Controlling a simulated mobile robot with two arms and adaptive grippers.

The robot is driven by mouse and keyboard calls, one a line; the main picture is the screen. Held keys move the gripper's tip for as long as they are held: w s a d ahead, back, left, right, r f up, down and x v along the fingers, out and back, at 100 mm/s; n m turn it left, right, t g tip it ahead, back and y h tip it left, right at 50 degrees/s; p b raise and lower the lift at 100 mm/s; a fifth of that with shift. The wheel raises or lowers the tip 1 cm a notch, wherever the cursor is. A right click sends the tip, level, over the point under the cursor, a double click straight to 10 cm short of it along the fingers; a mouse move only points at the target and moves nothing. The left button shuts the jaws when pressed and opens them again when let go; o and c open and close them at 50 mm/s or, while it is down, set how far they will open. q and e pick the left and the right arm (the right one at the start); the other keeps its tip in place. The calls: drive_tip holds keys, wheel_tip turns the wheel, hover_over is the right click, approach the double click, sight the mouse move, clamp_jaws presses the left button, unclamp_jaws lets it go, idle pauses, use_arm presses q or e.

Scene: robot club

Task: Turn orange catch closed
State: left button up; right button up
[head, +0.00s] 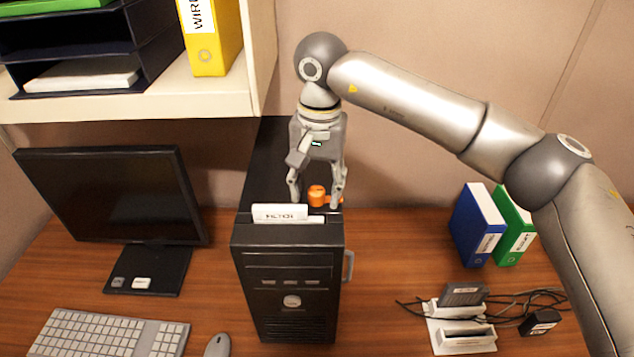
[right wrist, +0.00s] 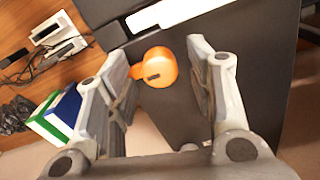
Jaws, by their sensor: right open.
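The orange catch (head: 317,195) is a round knob with a short lever, on top of the black computer tower (head: 262,185) behind a white label plate (head: 280,213). In the right wrist view, the catch (right wrist: 160,66) shows a dark slot, and its lever points left toward one finger. My right gripper (head: 315,201) is open and points down, with one finger on each side of the catch. In the right wrist view, the gripper (right wrist: 162,68) has a clear gap on the right of the knob. Whether the left finger touches the lever cannot be told. My left gripper is out of view.
A monitor (head: 112,195), keyboard (head: 105,335) and mouse (head: 217,346) are left of the tower. Blue (head: 477,225) and green (head: 514,235) binders and a white dock (head: 460,330) with cables are at right. A cream shelf (head: 130,106) overhangs upper left.

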drive_tip(key=c, duration=1)
drive_tip(key=shift+f+m+b, duration=0.15)
drive_tip(key=shift+m+b, duration=0.75)
drive_tip(key=shift+b, duration=0.15)
drive_tip(key=shift+c, duration=0.2)
drive_tip(key=m+b, duration=0.2)
drive_tip(key=shift+m, duration=0.3)
drive_tip(key=m+b, duration=0.1)
drive_tip(key=m, duration=0.2)
drive_tip(key=shift+b, duration=0.4)
drive_tip(key=shift+r+m+b, duration=0.2)
drive_tip(key=shift+m+b, duration=0.25)
drive_tip(key=shift+m, duration=0.95)
drive_tip(key=o, duration=1)
drive_tip(key=shift+o, duration=0.2)
